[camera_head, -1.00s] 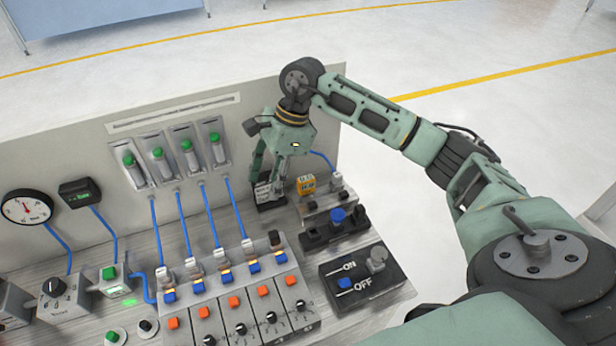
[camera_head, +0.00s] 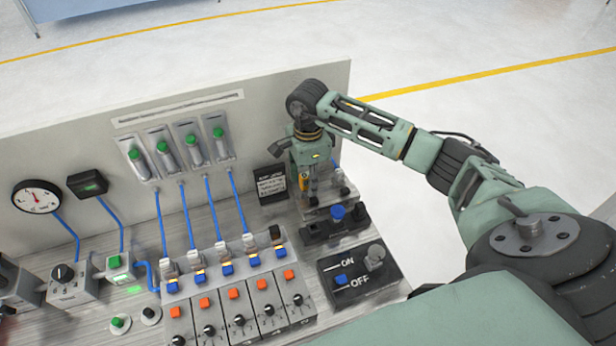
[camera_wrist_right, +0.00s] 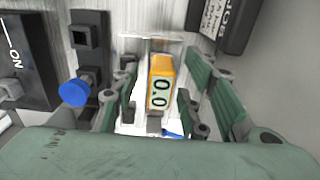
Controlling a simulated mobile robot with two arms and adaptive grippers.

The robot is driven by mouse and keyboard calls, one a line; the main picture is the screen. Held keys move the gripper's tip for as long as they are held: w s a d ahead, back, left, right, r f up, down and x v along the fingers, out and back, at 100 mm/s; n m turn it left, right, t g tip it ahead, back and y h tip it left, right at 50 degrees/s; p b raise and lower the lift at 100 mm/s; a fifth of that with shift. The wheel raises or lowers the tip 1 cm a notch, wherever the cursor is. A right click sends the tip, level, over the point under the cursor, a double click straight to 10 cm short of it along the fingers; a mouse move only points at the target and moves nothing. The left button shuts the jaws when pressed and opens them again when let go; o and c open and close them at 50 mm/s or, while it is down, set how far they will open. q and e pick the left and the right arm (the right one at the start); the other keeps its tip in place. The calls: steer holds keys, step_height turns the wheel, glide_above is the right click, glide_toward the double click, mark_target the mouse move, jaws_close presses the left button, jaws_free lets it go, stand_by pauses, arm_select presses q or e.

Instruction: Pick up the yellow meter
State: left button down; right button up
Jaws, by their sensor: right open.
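The yellow meter (camera_wrist_right: 161,82) is a small yellow block with a white display reading 0.0. In the right wrist view it sits between the two open fingers of my right gripper (camera_wrist_right: 165,100), with a gap on both sides. In the head view only a sliver of the meter (camera_head: 304,182) shows, as my right gripper (camera_head: 311,190) hides most of it. The right gripper points down over the back right of the workbench. My left gripper is not in view.
A black sign (camera_head: 270,185) stands left of the right gripper against the back panel (camera_head: 100,150). A blue knob (camera_head: 337,212) sits in front, beside the ON/OFF box (camera_head: 362,274). Several switches and blue cables fill the bench to the left.

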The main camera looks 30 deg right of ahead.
steer(key=shift+a, duration=0.1)
steer(key=shift+c, duration=0.2)
steer(key=c, duration=0.6)
jaws_close()
steer(key=shift+r, duration=0.15)
steer(key=shift+w+r+b, duration=0.1)
steer(key=shift+r+b, duration=0.4)
steer(key=shift+r, duration=0.05)
step_height(320, 180, up, 3)
steer(key=shift+f+b, duration=0.1)
steer(key=shift+b, duration=0.7)
steer(key=s+r+b, duration=0.3)
steer(key=s+r, duration=0.4)
steer(key=s, duration=0.4)
steer(key=shift+s+d, duration=0.3)
steer(key=shift+s, duration=0.1)
